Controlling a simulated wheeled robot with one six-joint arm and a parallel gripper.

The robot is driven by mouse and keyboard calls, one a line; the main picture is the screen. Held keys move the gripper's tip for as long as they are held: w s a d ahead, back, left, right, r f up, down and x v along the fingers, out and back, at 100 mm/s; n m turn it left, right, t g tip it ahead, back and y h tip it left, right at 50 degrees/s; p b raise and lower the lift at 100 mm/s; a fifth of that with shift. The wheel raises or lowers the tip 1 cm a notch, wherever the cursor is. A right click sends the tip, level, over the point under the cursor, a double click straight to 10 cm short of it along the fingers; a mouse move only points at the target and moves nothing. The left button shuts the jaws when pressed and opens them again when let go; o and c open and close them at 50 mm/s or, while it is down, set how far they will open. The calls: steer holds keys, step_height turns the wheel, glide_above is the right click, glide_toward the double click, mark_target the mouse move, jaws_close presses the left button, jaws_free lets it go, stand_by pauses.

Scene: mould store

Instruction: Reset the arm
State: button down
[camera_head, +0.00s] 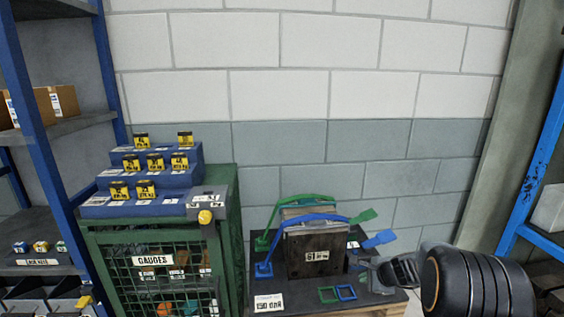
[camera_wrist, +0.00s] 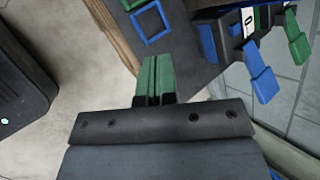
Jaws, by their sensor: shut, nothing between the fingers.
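My gripper (camera_wrist: 155,80) is shut and empty. In the wrist view its two green-faced fingers lie side by side over the edge of a dark board. In the head view my arm comes in from the lower right, and the gripper's end is partly hidden by the wrist. It is just right of a dark block-shaped mould (camera_head: 316,252) labelled 61. A blue strap or lever (camera_head: 310,218) and a green one (camera_head: 290,204) arch over the mould, with paddle ends at its right. In the wrist view the blue paddle (camera_wrist: 262,82) is right of the fingers, apart from them.
The dark board (camera_head: 272,284) bears green and blue square outlines (camera_head: 346,292). Left of it stands a green mesh cabinet (camera_head: 160,236) marked GAUGES, with blue stepped blocks (camera_head: 155,180) and yellow tags on top. Blue-framed shelves (camera_head: 45,115) flank both sides.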

steer(key=s+a+r+n+g+h+p, duration=0.1)
steer(key=s+a+r+n+g+p, duration=0.1)
steer(key=s+a+r+n+p, duration=0.35)
steer(key=s+a+r+n+g+p, duration=0.2)
steer(key=s+r+n+g, duration=0.1)
steer(key=s+r+n, duration=0.55)
steer(key=s+a+r+n+t+h+p, duration=0.1)
steer(key=s+r+n+p, duration=0.4)
steer(key=s+r+p, duration=0.5)
step_height(320, 180, up, 5)
steer(key=shift+s+a+r+t+h, duration=0.15)
steer(key=shift+s+a+t+h, duration=0.25)
steer(key=shift+s+a+h, duration=0.5)
